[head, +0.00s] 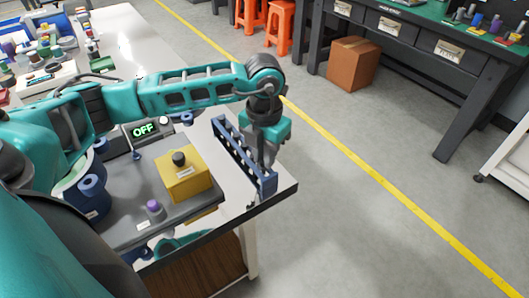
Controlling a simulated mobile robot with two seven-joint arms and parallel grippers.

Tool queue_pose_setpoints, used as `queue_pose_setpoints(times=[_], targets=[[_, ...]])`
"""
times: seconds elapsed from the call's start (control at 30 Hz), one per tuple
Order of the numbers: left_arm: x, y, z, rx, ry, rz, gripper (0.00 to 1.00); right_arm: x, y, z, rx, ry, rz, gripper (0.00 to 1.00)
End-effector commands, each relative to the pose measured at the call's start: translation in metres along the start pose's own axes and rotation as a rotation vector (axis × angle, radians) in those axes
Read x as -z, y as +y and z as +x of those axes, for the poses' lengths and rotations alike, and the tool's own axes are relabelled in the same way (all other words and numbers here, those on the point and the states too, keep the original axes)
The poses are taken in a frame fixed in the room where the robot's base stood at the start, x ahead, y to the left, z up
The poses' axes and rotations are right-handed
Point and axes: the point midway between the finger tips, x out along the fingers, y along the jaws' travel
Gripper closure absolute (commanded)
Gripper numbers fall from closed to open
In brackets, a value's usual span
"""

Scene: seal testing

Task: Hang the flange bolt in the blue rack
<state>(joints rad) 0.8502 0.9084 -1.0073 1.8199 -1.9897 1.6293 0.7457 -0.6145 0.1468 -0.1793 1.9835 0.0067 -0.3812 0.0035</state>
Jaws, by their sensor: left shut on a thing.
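The blue rack (229,148) is a long, narrow frame with a row of openings, standing near the right edge of the light table. My left gripper (266,160) points down at the rack's right side, close to its near end. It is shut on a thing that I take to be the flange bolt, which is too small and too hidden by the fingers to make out. I cannot tell whether the bolt touches the rack. My right gripper is not in view.
A yellow box (184,180) with a dark knob stands on a grey panel left of the rack. A purple knob (154,207), a blue cylindrical part (94,195) and a lit OFF sign (144,130) are nearby. The table ends just right of the rack; open floor lies beyond.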

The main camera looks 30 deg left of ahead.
Motion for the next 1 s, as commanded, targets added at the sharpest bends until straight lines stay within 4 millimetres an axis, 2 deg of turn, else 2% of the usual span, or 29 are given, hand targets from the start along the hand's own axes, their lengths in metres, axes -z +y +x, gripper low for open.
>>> queue_pose_setpoints(times=[0.47,1.0], targets=[[0.0,-0.0001,0.0096,0.0,0.0,0.0,1.0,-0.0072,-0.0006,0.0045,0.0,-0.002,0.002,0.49],[0.0,-0.0001,0.0113,0.0,0.0,0.0,1.0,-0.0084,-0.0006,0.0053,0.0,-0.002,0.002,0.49]])
